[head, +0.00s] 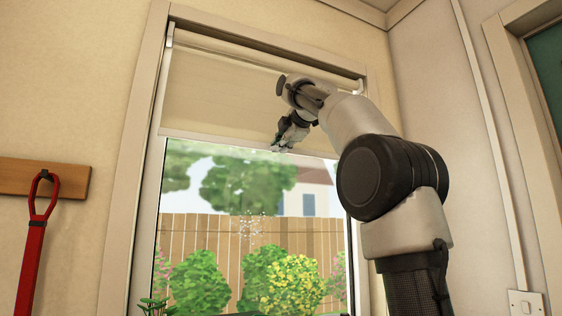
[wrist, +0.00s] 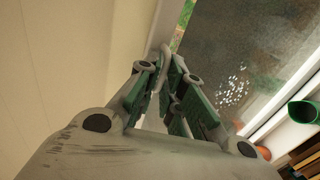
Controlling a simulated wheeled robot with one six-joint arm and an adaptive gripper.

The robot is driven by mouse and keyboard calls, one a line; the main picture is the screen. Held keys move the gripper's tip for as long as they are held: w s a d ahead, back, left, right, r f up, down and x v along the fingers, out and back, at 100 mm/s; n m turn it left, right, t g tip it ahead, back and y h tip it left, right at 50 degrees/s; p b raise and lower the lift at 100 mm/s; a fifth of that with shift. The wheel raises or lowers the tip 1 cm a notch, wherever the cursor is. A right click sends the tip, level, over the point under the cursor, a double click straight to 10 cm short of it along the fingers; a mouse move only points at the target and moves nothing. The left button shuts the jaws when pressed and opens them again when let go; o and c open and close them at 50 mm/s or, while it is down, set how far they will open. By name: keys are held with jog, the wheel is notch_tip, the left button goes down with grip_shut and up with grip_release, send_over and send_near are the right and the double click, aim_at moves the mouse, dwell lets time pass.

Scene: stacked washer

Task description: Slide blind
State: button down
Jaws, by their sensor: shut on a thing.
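The beige roller blind (head: 215,95) covers roughly the top third of the window, its lower edge sloping slightly down to the right. My gripper (head: 285,143) is at that lower edge, right of its middle. In the wrist view, the blind (wrist: 65,60) fills the left side, and its pale bottom bar (wrist: 167,30) runs up from my gripper (wrist: 165,70). The fingers are shut on the bottom bar; the exact contact is partly hidden by the fingers themselves.
The window frame (head: 136,190) surrounds the glass, with a fence and bushes outside. A red-handled tool (head: 36,240) hangs from a wooden rail (head: 20,176) at left. A light switch (head: 525,303) is at lower right. A green pot (wrist: 304,111) shows in the wrist view.

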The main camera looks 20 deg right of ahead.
jog(key=shift+r, duration=1.2)
jog(key=c, duration=1.6)
grip_release()
jog(key=shift+c, duration=0.2)
jog(key=v, duration=1.2)
